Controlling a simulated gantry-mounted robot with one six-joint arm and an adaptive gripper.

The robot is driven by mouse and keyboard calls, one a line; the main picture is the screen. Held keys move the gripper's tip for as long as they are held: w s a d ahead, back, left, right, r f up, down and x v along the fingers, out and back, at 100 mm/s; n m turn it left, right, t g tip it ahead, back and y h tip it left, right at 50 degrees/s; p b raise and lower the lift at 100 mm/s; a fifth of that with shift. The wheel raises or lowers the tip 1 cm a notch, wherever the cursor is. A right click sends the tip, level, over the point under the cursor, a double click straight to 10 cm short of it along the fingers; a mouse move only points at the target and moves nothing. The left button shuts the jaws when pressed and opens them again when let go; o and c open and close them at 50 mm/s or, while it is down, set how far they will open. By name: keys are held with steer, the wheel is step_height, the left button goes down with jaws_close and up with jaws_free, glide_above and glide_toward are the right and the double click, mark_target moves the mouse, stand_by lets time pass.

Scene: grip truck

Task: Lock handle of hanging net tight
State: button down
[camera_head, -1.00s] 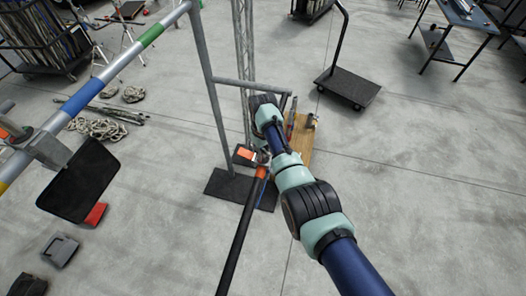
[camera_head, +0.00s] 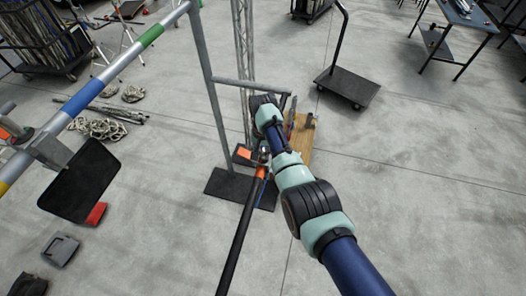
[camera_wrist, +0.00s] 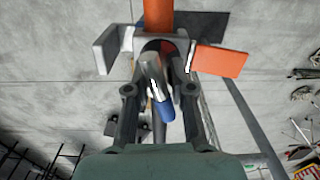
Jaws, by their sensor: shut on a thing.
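In the wrist view, my gripper (camera_wrist: 160,78) has its two fingers on either side of a silver lever handle (camera_wrist: 152,68) with a blue end (camera_wrist: 164,108), and is shut on it. The handle sits at a grey clamp (camera_wrist: 108,50) around an orange section (camera_wrist: 159,15) of pole. An orange plate (camera_wrist: 222,60) sticks out to the right of the clamp. In the head view, the black pole (camera_head: 238,230) ends in an orange band (camera_head: 261,172) by the clamp. My wrist covers much of my gripper there. I cannot make out a net.
A grey upright (camera_head: 215,110) and a truss (camera_head: 243,60) stand close to my wrist. A striped pole (camera_head: 110,70) and a dark panel (camera_head: 80,180) are at left.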

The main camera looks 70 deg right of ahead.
mark_target(262, 149)
steer(key=shift+m, duration=0.6)
steer(key=c, duration=1)
jaws_free()
step_height(262, 149, up, 12)
steer(key=shift+r, duration=0.1)
steer(key=shift+w, duration=0.1)
